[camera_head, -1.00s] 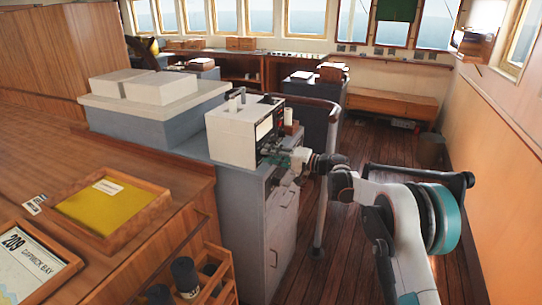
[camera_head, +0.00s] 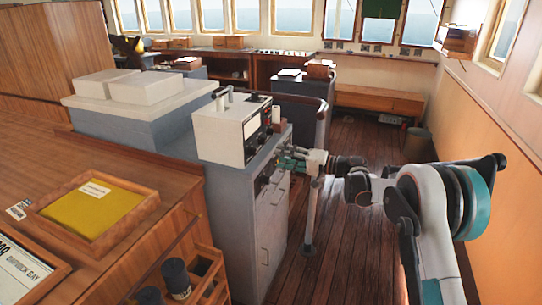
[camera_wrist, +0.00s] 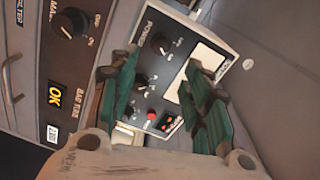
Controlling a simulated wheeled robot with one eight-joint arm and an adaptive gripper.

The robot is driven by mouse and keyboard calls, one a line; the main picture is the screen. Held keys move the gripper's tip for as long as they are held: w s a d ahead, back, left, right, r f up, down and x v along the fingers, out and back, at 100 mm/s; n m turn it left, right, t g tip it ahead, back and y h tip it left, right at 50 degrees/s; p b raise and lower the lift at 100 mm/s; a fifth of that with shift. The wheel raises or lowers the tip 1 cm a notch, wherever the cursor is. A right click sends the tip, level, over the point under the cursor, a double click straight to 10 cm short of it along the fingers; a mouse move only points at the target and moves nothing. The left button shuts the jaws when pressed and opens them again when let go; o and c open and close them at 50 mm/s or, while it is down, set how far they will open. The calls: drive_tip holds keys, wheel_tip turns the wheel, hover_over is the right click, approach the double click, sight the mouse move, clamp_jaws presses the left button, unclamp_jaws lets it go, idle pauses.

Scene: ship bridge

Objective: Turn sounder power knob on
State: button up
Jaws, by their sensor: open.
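The sounder is a white box (camera_head: 218,133) with a dark front panel on the grey cabinet in the head view. In the wrist view its dark panel (camera_wrist: 180,34) carries a POWER label beside a black knob (camera_wrist: 161,43). Further dark knobs (camera_wrist: 140,82) and a red button (camera_wrist: 151,115) sit lower on it. I cannot tell the power knob's setting. My gripper (camera_wrist: 160,70) has green fingers spread to either side of the panel's middle, with nothing between them. In the head view my gripper (camera_head: 285,161) is in front of the cabinet, to the right of the box.
A metal post (camera_head: 313,205) stands beside the cabinet (camera_head: 232,215).

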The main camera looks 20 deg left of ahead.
drive_tip(key=shift+s+d, duration=0.15)
drive_tip(key=shift+d, duration=1.05)
drive_tip(key=s+d+r+m+t+h, duration=0.1)
drive_tip(key=s+d+r+t+h, duration=0.2)
drive_tip(key=s+d+r+h, duration=0.8)
drive_tip(key=s+d+f+t+h, duration=0.1)
drive_tip(key=s+d+f+h, duration=0.2)
drive_tip(key=s+d, duration=1.1)
drive_tip(key=s+d+f+t+h, duration=0.1)
drive_tip(key=s+d+f+h, duration=0.2)
drive_tip(key=s+d, duration=1)
drive_tip(key=s, duration=0.7)
drive_tip(key=shift+d+m+h, duration=0.3)
drive_tip(key=shift+d, duration=0.1)
